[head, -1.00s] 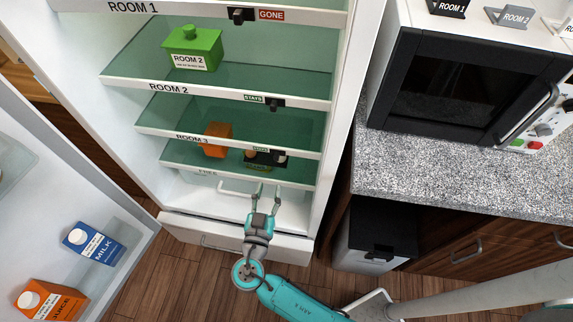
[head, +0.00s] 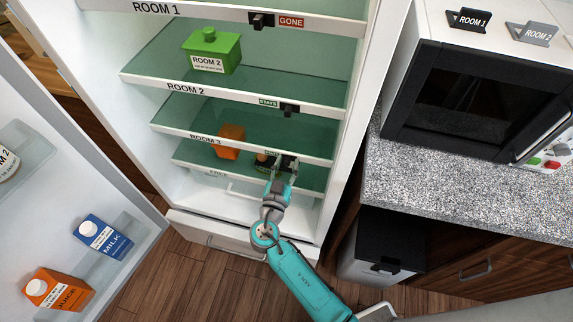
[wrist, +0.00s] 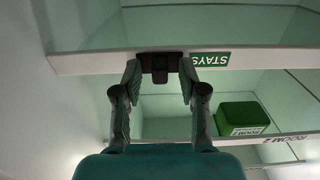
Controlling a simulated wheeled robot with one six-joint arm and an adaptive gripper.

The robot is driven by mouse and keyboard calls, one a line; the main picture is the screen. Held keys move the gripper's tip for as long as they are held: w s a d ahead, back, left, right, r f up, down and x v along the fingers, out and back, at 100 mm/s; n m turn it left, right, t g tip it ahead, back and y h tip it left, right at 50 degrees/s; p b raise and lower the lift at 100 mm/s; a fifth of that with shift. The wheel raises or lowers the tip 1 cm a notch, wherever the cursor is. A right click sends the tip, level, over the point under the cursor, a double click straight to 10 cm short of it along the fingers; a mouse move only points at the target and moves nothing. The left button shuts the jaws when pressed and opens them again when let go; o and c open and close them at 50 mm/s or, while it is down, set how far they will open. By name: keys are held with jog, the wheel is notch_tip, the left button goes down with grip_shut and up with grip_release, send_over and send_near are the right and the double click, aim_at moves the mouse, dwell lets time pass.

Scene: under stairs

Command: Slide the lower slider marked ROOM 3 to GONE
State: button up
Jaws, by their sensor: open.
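My gripper (head: 280,171) is at the slider from below. In the wrist view, upside down, the slider (wrist: 160,65) sits between the two fingertips of my open gripper (wrist: 160,75). A finger stands on each side of it; I cannot tell whether either touches. The green STAYS sign (wrist: 209,59) is uncovered beside it. No GONE sign shows on this strip.
A green ROOM 2 container (head: 211,51) is higher up. The ROOM 2 slider (head: 289,109) is just above my gripper. The open door with milk (head: 103,238) is left; the counter (head: 450,195) is right.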

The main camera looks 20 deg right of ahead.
aim_at(271, 153)
grip_shut()
jog(key=shift+w+a, duration=0.9)
jog(key=shift+a, duration=0.3)
jog(key=shift+w+a, duration=0.85)
jog(key=shift+a, duration=0.3)
grip_release()
jog(key=shift+a, duration=0.1)
jog(key=v, duration=1.2)
